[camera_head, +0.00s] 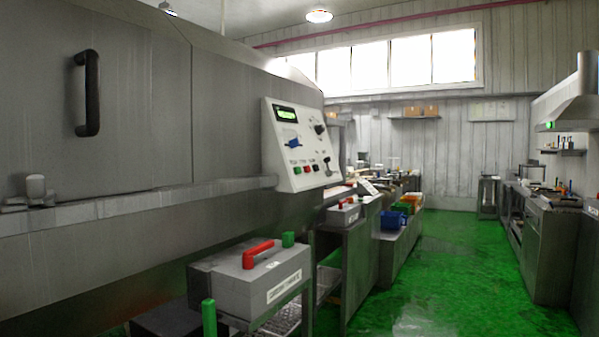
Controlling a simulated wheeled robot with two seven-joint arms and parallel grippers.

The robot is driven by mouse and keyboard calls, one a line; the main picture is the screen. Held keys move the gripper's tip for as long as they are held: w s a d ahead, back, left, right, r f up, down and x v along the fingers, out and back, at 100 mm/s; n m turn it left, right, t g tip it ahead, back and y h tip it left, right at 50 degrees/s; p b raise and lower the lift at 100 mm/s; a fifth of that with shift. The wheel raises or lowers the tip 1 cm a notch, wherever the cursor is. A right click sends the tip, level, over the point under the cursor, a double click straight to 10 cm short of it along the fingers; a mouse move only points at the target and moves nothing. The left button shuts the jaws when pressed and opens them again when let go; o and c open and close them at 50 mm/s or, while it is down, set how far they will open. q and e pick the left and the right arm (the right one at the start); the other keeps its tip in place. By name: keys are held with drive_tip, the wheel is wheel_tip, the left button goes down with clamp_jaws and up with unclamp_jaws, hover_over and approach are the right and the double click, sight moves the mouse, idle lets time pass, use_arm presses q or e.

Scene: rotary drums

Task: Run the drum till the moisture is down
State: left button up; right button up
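The large grey drum machine (130,130) fills the left of the head view. A black vertical handle (88,93) is on its flat front. A white control panel (298,145) is fixed at the machine's right end. The display's digits are too small to read. Neither of my grippers shows in the view.
A grey box with a red handle (258,253) stands on a low stand in front of the machine, beside green posts (209,318). Steel counters with crates (391,220) run behind it. More counters (551,250) line the right. The green floor (450,270) between is clear.

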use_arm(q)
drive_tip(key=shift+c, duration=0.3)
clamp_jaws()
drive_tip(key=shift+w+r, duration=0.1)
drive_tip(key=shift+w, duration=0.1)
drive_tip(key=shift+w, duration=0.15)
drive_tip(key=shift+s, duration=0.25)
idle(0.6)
